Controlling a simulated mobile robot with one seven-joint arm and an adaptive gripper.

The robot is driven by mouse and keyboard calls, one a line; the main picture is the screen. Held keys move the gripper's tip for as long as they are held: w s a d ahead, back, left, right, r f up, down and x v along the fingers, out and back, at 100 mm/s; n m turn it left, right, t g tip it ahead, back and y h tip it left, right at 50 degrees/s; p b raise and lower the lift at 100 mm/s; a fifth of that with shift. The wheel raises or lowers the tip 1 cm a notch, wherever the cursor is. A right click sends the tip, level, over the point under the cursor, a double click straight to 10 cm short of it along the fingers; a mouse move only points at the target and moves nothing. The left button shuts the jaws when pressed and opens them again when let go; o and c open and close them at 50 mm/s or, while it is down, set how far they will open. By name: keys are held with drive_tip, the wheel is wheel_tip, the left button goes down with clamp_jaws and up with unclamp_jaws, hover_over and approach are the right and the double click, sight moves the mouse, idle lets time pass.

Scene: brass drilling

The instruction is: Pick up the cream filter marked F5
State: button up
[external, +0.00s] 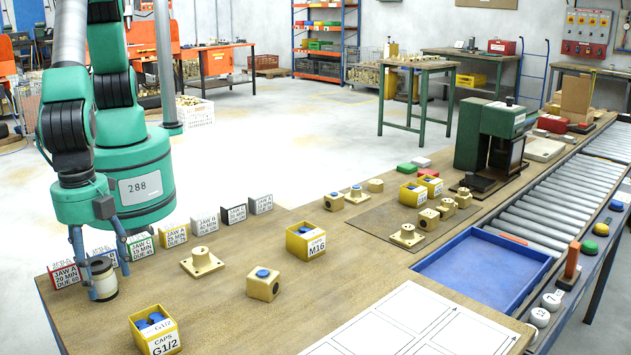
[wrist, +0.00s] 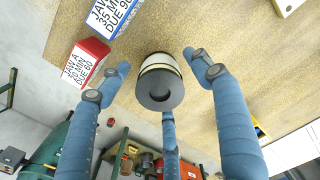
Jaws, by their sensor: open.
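A short cylinder (external: 103,280), cream with a dark top, stands upright near the left front corner of the wooden bench. It fits the cream filter, but I cannot read an F5 mark on it. In the wrist view the filter (wrist: 160,68) shows its dark ring end with a centre hole, and cream sides. My gripper (external: 108,268) is low over it, with its blue fingers spread around it. In the wrist view my gripper (wrist: 159,77) is open, with gaps between the two side fingers and the filter. The third finger is below it in the picture; whether it touches is unclear.
Jaw cards stand close behind the filter, including a red one marked JAW A (external: 65,275). A yellow caps box (external: 154,331) is to the right in front. A flanged brass block (external: 202,262) and a cube block (external: 263,284) stand further right, with bare bench between.

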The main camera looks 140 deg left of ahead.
sight(97, 263)
drive_tip(key=shift+f, duration=0.4)
drive_tip(key=c, duration=1.3)
drive_tip(key=shift+r, duration=0.1)
drive_tip(key=shift+r+p, duration=0.65)
drive_tip(key=shift+r, duration=4.3)
